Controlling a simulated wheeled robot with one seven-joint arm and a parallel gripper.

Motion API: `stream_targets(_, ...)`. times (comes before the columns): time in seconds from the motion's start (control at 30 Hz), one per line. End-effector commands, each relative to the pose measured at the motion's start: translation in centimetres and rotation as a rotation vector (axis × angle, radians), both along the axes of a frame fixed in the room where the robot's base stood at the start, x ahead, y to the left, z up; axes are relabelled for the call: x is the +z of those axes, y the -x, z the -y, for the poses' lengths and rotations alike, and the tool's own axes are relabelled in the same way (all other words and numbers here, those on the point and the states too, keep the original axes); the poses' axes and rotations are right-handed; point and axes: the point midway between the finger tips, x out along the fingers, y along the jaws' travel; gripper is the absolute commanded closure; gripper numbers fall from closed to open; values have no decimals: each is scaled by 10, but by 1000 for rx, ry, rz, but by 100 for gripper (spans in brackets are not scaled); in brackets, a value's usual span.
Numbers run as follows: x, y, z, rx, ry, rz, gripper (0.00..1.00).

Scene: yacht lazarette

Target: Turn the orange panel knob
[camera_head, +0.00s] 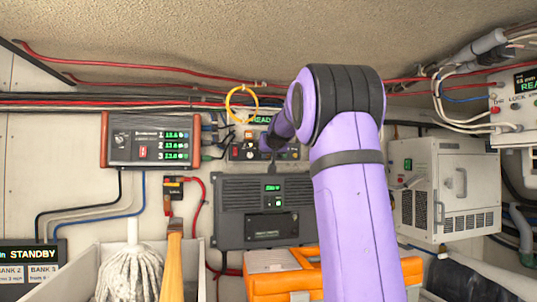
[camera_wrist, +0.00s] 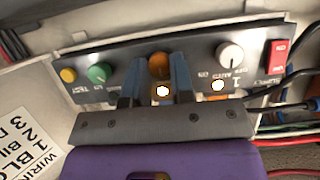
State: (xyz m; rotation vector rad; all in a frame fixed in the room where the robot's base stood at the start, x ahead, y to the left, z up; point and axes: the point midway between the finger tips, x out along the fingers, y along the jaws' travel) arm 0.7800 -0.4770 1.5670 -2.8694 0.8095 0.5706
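The orange panel knob (camera_wrist: 159,64) sits on a dark control panel (camera_wrist: 204,60) in the wrist view. The two blue fingers of my gripper (camera_wrist: 156,80) stand on either side of the knob. They look spread, with a slight gap at the left finger; I cannot tell whether the right finger touches. In the head view, my purple arm reaches to the panel (camera_head: 239,151) below a small READY display, and my gripper (camera_head: 271,153) largely hides the knob there.
Beside the orange knob are a green knob (camera_wrist: 100,73), a yellow button (camera_wrist: 68,75), a white knob (camera_wrist: 230,54) and a red switch (camera_wrist: 275,54). Black cables run at the right. A yellow cable loop (camera_head: 240,104) hangs above the panel, and a dark grey unit (camera_head: 264,210) is below.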

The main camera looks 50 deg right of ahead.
Motion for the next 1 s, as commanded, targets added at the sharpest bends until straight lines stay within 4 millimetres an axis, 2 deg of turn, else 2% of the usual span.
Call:
stream_targets(0.37, 0, 1, 2, -2, -62, 39, 100)
stream_targets(1.0, -2, 3, 5, -2, -489, 300, 100)
